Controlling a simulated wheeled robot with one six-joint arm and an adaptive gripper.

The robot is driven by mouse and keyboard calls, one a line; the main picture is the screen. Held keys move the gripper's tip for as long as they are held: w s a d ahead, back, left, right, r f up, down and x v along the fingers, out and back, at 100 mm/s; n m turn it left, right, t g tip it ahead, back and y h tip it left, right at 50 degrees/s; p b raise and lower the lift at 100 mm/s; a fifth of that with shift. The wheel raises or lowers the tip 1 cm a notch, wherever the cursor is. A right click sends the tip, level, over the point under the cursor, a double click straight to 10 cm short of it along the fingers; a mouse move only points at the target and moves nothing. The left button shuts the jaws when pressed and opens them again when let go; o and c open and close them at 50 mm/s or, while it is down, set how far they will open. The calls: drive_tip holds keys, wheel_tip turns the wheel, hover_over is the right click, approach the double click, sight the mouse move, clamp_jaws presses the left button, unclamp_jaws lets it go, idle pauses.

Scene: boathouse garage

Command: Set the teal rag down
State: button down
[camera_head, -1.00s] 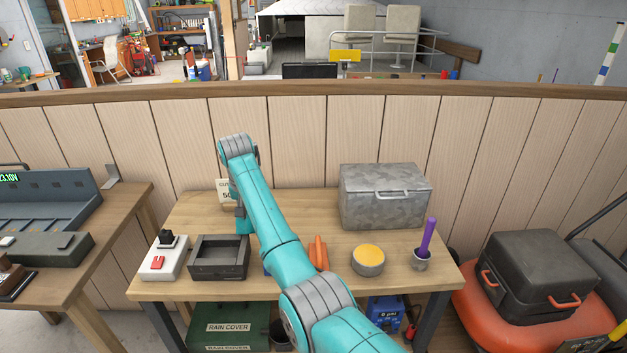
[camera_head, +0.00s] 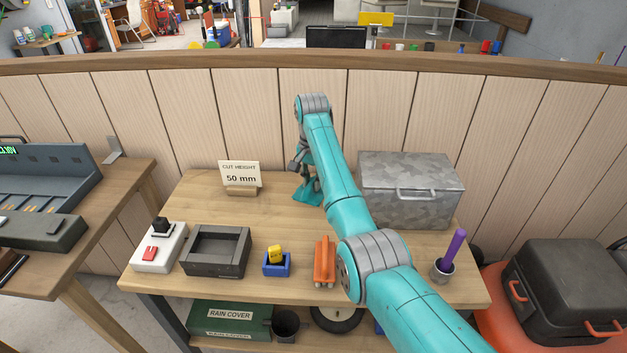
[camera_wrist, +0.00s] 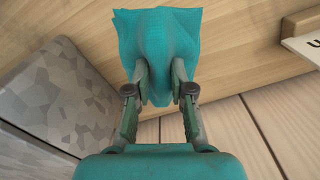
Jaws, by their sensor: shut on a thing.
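The teal rag (camera_head: 308,192) is at the back of the wooden table, between the sign and the grey metal box. It also shows in the wrist view (camera_wrist: 160,38), bunched between the two fingers and spreading beyond them. My gripper (camera_head: 304,172) points down and is shut on the rag; in the wrist view its fingers (camera_wrist: 160,80) pinch it from both sides. The rag's lower edge is at or just above the tabletop (camera_head: 210,205); I cannot tell if it touches.
A "CUT HEIGHT 50 mm" sign (camera_head: 239,177) stands left of the rag, a grey metal box (camera_head: 412,192) close on the right. In front are a dark tray (camera_head: 216,251), a blue holder (camera_head: 277,264), an orange object (camera_head: 324,262) and a cup with a purple stick (camera_head: 443,271). The panelled wall (camera_head: 245,120) is behind.

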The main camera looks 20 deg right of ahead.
drive_tip(key=shift+a+f, duration=0.15)
drive_tip(key=shift+f, duration=3.05)
drive_tip(key=shift+f, duration=0.25)
drive_tip(key=c, duration=0.9)
unclamp_jaws()
drive_tip(key=shift+c, duration=0.2)
drive_tip(key=c, duration=0.4)
drive_tip(key=shift+r, duration=0.1)
